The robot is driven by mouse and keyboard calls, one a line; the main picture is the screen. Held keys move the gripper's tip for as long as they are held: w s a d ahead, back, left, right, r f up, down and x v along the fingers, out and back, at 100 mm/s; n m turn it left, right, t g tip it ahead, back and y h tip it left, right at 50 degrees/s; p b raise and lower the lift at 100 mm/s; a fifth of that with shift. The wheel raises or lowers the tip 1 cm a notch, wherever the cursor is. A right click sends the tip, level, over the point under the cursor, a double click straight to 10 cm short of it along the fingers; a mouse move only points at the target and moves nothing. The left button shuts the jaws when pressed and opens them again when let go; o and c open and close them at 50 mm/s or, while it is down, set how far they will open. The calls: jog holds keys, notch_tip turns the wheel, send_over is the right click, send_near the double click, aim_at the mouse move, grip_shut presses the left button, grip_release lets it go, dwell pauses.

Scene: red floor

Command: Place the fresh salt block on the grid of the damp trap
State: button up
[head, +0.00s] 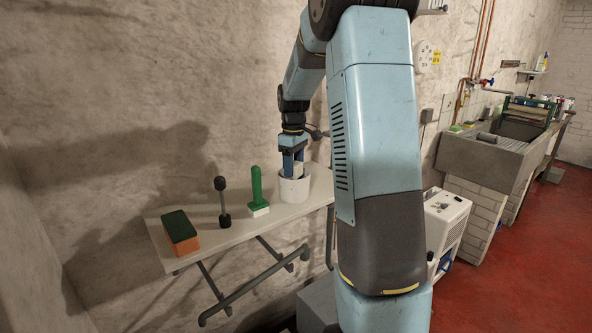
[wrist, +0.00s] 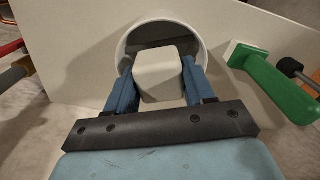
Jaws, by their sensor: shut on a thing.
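My gripper (wrist: 160,90) is shut on the salt block (wrist: 157,72), a pale off-white block with rounded edges. The damp trap (head: 293,190) is a white round tub on the wall shelf. In the head view my gripper points down over the tub, and the block (head: 298,169) shows between the fingers at its rim. In the wrist view the block covers part of the tub's opening (wrist: 122,48). A dark inside shows behind it, and the grid is mostly hidden. I cannot tell whether the block touches the grid.
A green-handled brush (head: 257,188) stands just left of the tub on the shelf (head: 240,222). A dark dumbbell-shaped tool (head: 223,203) and an orange-and-green block (head: 180,233) stand further left. A stone sink (head: 480,160) is at the right, above the red floor.

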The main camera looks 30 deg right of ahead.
jog(key=shift+f, duration=0.7)
jog(key=o, duration=0.8)
